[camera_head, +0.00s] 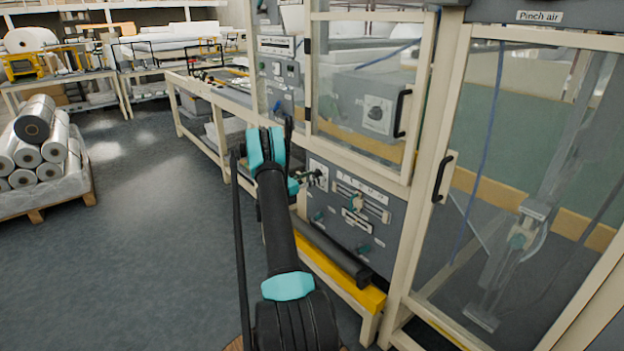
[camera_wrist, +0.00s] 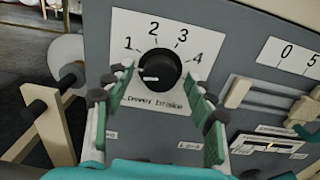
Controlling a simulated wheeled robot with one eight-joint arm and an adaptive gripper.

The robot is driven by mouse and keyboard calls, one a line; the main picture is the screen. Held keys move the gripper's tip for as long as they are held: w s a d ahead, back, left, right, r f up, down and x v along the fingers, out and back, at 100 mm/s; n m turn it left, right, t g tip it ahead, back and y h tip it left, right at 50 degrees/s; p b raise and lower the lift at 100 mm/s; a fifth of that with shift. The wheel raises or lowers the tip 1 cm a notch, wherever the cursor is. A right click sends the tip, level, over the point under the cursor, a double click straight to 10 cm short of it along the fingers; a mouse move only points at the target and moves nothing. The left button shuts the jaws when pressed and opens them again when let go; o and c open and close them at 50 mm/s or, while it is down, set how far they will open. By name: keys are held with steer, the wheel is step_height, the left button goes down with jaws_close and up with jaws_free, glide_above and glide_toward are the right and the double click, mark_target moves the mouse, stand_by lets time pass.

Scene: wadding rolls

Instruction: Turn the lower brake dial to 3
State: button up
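The lower brake dial (camera_wrist: 160,68) is a round black knob on a white plate (camera_wrist: 133,22) marked 1 to 4, in the wrist view. Its white mark points left and slightly down, below the 1 and away from the 3. My gripper (camera_wrist: 158,76) is open, its green-padded fingers on the left and right of the dial in the picture. I see a gap on each side and cannot tell how deep the fingertips reach. In the head view my gripper (camera_head: 312,179) is at the grey lower panel (camera_head: 325,218), where the arm and gripper hide most of the dial.
Slider scales (camera_head: 362,199) lie right of the dial on the panel. A dark roller (camera_head: 332,252) and yellow rail (camera_head: 345,285) run below. Another dial (camera_head: 377,114) sits higher, behind a clear door. Wadding rolls (camera_head: 37,150) lie on a pallet at left; the floor between is clear.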

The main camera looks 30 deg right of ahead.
steer(key=c, duration=1.1)
steer(key=shift+c, duration=0.2)
steer(key=shift+m, duration=0.3)
steer(key=m, duration=0.4)
steer(key=shift+m, duration=0.3)
steer(key=m, duration=1.1)
steer(key=shift+m, duration=0.4)
steer(key=m, duration=0.6)
steer(key=shift+m, duration=0.3)
